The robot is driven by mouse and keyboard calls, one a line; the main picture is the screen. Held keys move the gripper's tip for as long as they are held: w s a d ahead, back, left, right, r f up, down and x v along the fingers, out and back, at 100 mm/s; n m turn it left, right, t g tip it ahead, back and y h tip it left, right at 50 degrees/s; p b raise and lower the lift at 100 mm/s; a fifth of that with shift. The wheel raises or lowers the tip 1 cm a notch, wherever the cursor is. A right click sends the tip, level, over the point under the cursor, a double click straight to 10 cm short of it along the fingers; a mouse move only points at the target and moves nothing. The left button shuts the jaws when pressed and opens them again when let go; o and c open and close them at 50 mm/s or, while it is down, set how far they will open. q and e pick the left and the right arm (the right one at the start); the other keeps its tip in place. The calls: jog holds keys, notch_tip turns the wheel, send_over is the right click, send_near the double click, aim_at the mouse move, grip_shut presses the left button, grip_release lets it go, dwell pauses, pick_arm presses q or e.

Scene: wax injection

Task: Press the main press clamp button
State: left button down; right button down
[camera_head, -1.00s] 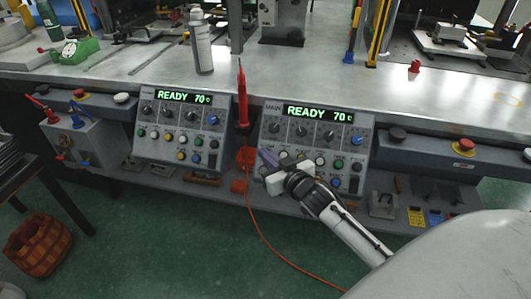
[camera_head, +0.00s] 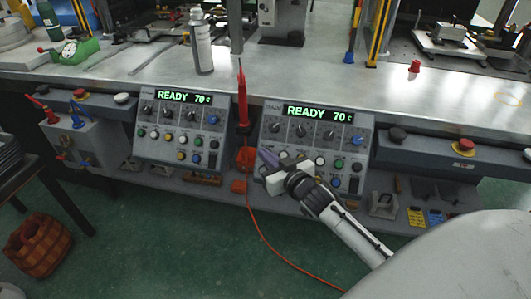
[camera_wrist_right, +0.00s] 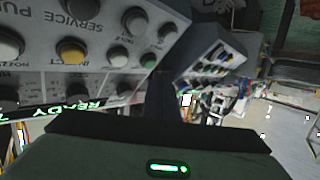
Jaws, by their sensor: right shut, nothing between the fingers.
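The main press panel (camera_head: 347,150) is the right-hand of two grey control boxes under the bench edge. Its display (camera_head: 319,112) reads READY 70 c, and it carries knobs and several coloured buttons. My right gripper (camera_head: 266,158) is shut and empty, with its fingers at the lower left of this panel, covering part of its buttons. I cannot tell contact or read a clamp label. My left gripper is not in view.
A second panel (camera_head: 181,130) stands to the left. A red tool (camera_head: 242,97) with an orange cable hangs between the panels. A red stop button (camera_head: 464,146) and a black button (camera_head: 398,135) sit to the right. A spray can (camera_head: 202,42) stands on the bench.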

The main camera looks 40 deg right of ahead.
jog(key=shift+w+d+f, duration=0.1)
dwell(0.3)
jog(key=shift+w+d+f, duration=0.15)
jog(key=shift+d, duration=0.05)
